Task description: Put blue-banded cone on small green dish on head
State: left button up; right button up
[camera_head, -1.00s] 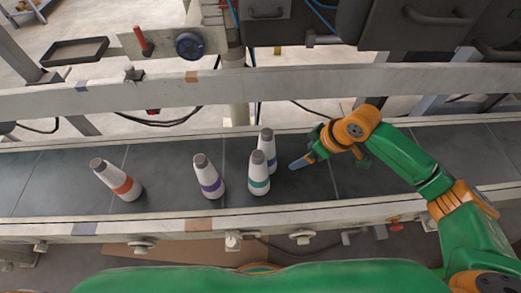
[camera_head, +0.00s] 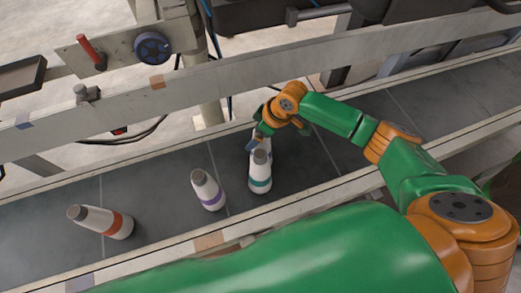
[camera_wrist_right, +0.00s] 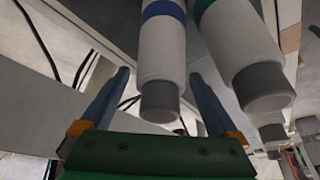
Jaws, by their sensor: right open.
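The blue-banded cone, white with a grey tip, shows upside down in the right wrist view (camera_wrist_right: 162,52). Its narrow end lies between the two blue fingers of my open right gripper (camera_wrist_right: 160,75); I see no clear contact. In the head view my right gripper (camera_head: 260,132) is at this cone, which is mostly hidden behind the gripper and the teal-banded cone (camera_head: 260,172). The teal-banded cone also shows close beside the right finger in the wrist view (camera_wrist_right: 235,45). I see no small green dish. My left gripper is not in view.
A purple-banded cone (camera_head: 208,190) stands left of the teal-banded one, and an orange-banded cone (camera_head: 102,221) farther left. All stand on a dark conveyor belt (camera_head: 150,180) between pale rails (camera_head: 180,97). The belt right of my right gripper is clear.

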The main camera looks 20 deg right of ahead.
grip_shut()
jog(key=shift+r, duration=0.1)
jog(key=shift+r, duration=0.1)
dwell(0.3)
